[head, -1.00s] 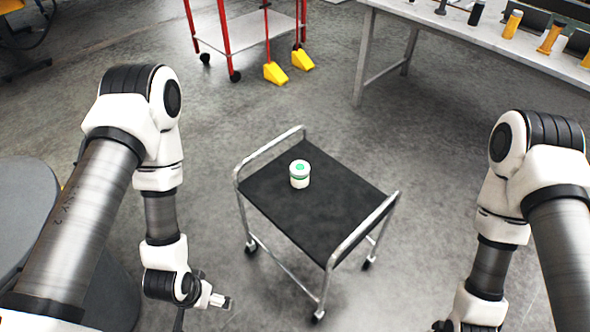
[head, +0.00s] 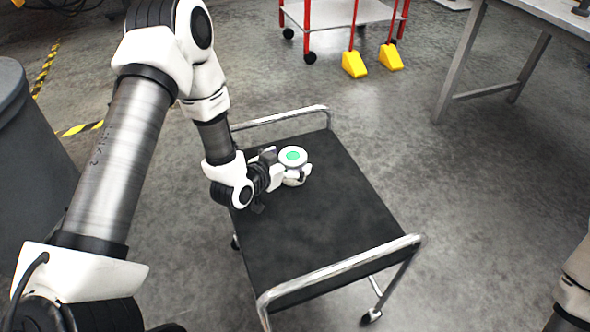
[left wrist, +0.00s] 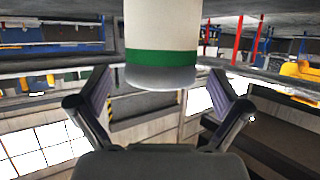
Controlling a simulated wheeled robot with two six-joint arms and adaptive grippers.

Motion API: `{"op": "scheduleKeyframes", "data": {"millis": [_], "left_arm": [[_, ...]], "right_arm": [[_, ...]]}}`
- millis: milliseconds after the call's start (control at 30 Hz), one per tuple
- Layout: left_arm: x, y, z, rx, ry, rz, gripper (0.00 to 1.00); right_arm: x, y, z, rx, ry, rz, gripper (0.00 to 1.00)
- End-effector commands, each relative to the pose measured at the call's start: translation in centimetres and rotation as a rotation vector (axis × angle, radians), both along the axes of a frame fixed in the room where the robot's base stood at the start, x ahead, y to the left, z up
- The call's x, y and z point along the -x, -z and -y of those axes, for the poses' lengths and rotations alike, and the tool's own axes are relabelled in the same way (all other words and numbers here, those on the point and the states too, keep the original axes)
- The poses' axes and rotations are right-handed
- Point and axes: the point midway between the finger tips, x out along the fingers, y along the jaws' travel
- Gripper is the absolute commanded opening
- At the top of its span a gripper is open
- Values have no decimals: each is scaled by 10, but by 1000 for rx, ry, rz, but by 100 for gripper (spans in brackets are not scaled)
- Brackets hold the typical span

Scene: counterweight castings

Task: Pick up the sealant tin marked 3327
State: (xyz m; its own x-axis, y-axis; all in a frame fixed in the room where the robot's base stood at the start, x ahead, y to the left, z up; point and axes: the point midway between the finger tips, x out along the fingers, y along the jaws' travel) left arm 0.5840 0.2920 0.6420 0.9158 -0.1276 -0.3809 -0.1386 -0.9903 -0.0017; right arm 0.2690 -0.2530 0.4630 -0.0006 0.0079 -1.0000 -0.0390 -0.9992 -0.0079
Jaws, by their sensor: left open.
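The sealant tin (head: 292,157) is white with a green spot on its lid. It stands upright on the black top of the cart (head: 330,225), towards its far left part. In the left wrist view the tin (left wrist: 162,35) shows a green band, and no number can be read. My left gripper (head: 292,174) is at the tin's side, low over the cart. Its open fingers, also seen in the left wrist view (left wrist: 160,76), lie to either side of the tin with gaps. My right gripper is out of view.
The cart has raised metal rails (head: 340,270) at two ends. Its top is otherwise clear. A red-framed trolley (head: 345,12), yellow wedges (head: 354,64) and a grey workbench (head: 500,55) stand further back. A grey round drum (head: 25,150) is at the left.

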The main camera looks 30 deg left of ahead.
Motion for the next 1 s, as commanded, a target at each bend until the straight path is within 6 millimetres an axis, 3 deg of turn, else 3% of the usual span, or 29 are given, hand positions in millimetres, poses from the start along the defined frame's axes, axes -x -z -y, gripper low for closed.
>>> {"op": "scheduleKeyframes", "data": {"millis": [100, 333, 500, 567, 1000], "left_arm": [[-15, 8, 2, -1, 2, 0, 100], [-18, 8, 3, 1, -1, -3, 100], [-18, 8, 3, 0, 0, -3, 40], [-17, 9, 3, 0, 0, -3, 24], [-18, -2, 2, 0, -1, -1, 24]], "right_arm": [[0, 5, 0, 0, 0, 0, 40], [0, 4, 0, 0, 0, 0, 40], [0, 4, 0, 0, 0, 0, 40], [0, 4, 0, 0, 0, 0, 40], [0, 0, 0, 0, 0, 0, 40]]}}
